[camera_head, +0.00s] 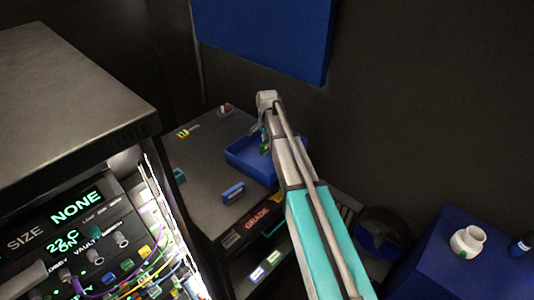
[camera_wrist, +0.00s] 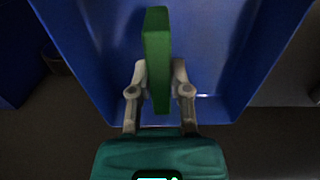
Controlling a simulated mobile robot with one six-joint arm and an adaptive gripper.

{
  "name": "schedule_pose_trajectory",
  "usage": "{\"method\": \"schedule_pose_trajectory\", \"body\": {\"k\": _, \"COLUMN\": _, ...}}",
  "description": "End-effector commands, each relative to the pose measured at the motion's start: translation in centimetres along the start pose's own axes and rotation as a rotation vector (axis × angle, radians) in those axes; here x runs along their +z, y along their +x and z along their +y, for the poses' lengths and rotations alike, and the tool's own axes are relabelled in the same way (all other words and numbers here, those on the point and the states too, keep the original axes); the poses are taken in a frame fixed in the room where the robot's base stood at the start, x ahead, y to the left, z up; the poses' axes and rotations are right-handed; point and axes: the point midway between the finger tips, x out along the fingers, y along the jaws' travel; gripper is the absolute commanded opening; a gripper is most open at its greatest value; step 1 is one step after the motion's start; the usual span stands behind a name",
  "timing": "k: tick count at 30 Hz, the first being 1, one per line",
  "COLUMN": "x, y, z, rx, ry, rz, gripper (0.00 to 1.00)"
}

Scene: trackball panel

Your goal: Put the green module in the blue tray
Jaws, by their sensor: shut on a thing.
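The green module (camera_wrist: 157,50) is a green upright block, held between the fingers of my gripper (camera_wrist: 158,85) in the wrist view. My gripper is shut on it. The blue tray (camera_wrist: 95,75) lies below and around the module in that view. In the head view the blue tray (camera_head: 242,163) sits on a dark bench top, and a bit of the green module (camera_head: 264,147) shows over its inside by my gripper (camera_head: 262,135). My arm hides the tray's right part. I cannot tell whether the module touches the tray floor.
A blue block (camera_head: 233,192) lies on the bench top (camera_head: 200,205) in front of the tray. Small coloured pieces (camera_head: 187,130) lie at the back left. A lit panel with cables (camera_head: 110,245) stands at left. A white jar (camera_head: 467,241) stands on a blue surface at right.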

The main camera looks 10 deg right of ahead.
Motion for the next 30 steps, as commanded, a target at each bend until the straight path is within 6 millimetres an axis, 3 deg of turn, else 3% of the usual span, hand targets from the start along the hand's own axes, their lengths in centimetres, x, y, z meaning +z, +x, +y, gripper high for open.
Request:
{"method": "schedule_pose_trajectory", "body": {"k": 4, "x": -0.6, "y": 1.1, "z": -0.6, "rx": 0.0, "ry": 0.0, "rz": 0.0, "gripper": 0.0}}
{"method": "schedule_pose_trajectory", "body": {"k": 20, "x": -0.9, "y": 1.4, "z": -0.7, "rx": 0.0, "ry": 0.001, "rz": 0.0, "gripper": 0.0}}
{"method": "schedule_pose_trajectory", "body": {"k": 30, "x": -1.4, "y": 4.0, "z": -1.1, "rx": 0.0, "ry": 0.002, "rz": 0.0, "gripper": 0.0}}
